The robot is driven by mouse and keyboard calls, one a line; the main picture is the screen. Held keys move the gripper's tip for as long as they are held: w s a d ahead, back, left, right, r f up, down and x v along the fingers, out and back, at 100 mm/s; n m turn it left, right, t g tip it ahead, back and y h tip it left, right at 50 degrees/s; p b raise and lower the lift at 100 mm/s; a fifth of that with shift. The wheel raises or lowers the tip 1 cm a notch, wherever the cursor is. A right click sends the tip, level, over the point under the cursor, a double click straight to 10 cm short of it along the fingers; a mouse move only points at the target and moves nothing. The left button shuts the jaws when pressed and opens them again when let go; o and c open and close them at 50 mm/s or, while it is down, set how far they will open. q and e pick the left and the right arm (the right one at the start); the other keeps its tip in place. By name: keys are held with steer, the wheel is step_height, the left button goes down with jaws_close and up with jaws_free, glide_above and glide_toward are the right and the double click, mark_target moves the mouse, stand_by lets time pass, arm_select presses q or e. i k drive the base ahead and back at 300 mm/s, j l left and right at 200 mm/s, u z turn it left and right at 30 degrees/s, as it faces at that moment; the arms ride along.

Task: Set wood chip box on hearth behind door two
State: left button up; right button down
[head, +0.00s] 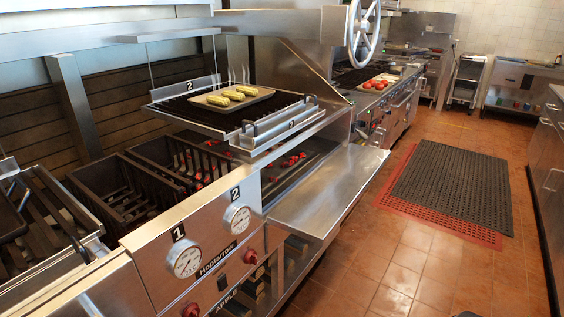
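A steel front panel (205,252) of the char grill carries a gauge marked 1 (188,261) and a gauge marked 2 (237,220). Glowing red embers (290,163) lie on the hearth under the raised grate. I cannot make out which part is door two. Neither of my grippers is in view.
Dark slatted baskets (118,194) stand at left. A raised grate (195,112), also marked 2, holds a tray of corn (256,103). A bare steel shelf (325,190) juts out in front. Floor mats (450,185) lie in the aisle; counters (553,150) line the right.

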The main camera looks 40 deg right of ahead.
mark_target(281, 177)
steer(key=l, duration=0.9)
steer(key=k+l+u, duration=0.1)
steer(key=l, duration=0.75)
steer(key=k+l, duration=0.1)
steer(key=l, duration=0.8)
